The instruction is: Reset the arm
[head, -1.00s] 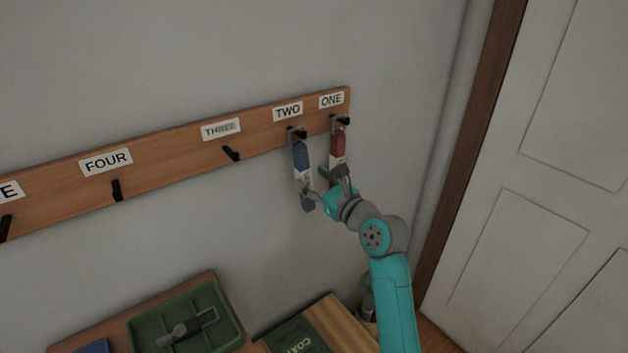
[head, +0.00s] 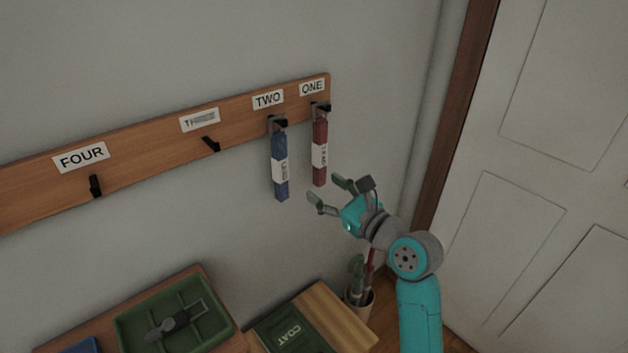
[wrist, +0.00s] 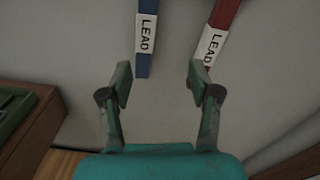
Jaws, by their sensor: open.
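My gripper (head: 331,193) is open and empty, below and in front of the hanging leads, apart from both. In the wrist view its two fingers (wrist: 158,86) are spread wide with bare wall between them. A blue lead (head: 279,168) hangs from the hook under the label TWO. A red lead (head: 319,152) hangs from the hook under ONE. In the wrist view the blue lead (wrist: 147,30) shows above the left finger and the red lead (wrist: 217,35) above the right finger, each with a white LEAD label.
The wooden hook rail (head: 135,155) runs along the wall; the hooks under THREE (head: 211,144) and FOUR (head: 95,186) are empty. Below are a green tray (head: 215,322) holding a grey object, a COAT box (head: 292,332) and a potted plant (head: 358,290). A white door (head: 560,160) stands right.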

